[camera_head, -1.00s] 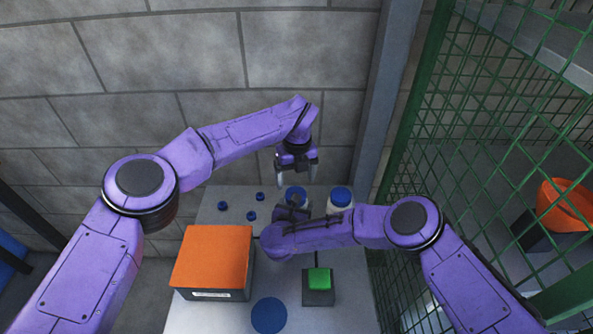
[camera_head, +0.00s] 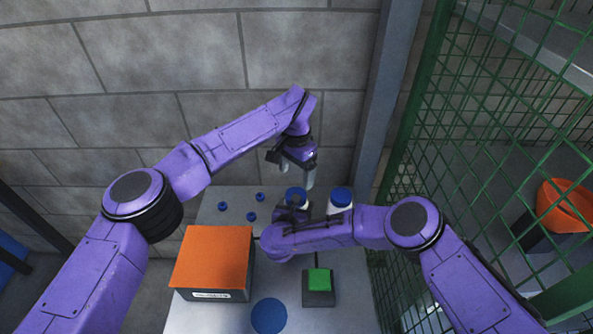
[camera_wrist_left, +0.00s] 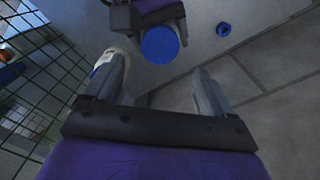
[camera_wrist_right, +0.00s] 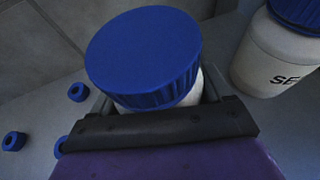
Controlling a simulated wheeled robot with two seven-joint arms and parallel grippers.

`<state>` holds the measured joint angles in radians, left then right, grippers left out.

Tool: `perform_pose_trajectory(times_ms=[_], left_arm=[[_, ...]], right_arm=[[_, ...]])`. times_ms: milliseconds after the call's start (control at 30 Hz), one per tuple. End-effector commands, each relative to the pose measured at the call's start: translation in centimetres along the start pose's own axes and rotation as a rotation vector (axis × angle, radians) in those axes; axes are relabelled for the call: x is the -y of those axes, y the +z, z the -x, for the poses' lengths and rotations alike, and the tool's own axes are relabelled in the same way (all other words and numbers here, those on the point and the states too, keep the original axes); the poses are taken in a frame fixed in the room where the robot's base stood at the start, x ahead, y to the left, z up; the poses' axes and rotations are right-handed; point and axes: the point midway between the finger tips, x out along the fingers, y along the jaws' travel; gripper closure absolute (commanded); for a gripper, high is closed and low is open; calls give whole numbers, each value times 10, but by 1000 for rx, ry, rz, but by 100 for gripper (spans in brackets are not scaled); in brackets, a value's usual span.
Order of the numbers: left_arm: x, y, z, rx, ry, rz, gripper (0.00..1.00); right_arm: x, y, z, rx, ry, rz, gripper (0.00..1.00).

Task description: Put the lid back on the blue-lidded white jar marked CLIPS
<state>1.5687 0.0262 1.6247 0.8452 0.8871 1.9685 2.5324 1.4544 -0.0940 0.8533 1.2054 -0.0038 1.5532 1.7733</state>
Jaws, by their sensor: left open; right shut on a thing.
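A white jar (camera_wrist_right: 211,87) with a blue lid (camera_wrist_right: 143,55) on its mouth is between the fingers of my right gripper (camera_head: 292,210), which is shut on it. The lid also shows in the head view (camera_head: 296,193) and the left wrist view (camera_wrist_left: 160,45). Its side is ribbed; I cannot tell how tightly it sits. The jar's marking is hidden, so I cannot read CLIPS. My left gripper (camera_head: 294,172) is open and empty, above the lid and tilted, apart from it.
A second blue-lidded white jar (camera_head: 341,199), marked "SE…" in the right wrist view (camera_wrist_right: 280,55), stands to the right. Several small blue caps (camera_head: 251,216) lie left. An orange-topped box (camera_head: 213,257), a green button box (camera_head: 319,283) and a blue disc (camera_head: 269,316) are nearer. Green mesh (camera_head: 440,170) bounds the right.

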Motion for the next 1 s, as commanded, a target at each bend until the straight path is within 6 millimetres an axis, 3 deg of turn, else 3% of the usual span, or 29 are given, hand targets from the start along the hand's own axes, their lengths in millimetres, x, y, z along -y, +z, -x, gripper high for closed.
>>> perform_pose_trajectory(times_ms=[167, 600, 1000], left_arm=[[0, 0, -5, 1, 1, -2, 16], [0, 0, -71, 1, 1, -2, 16], [0, 0, -80, -1, 0, -2, 16]], right_arm=[[0, 0, 0, 0, 0, 0, 100], [0, 0, 0, 0, 1, 0, 100], [0, 0, 0, 0, 1, 0, 100]])
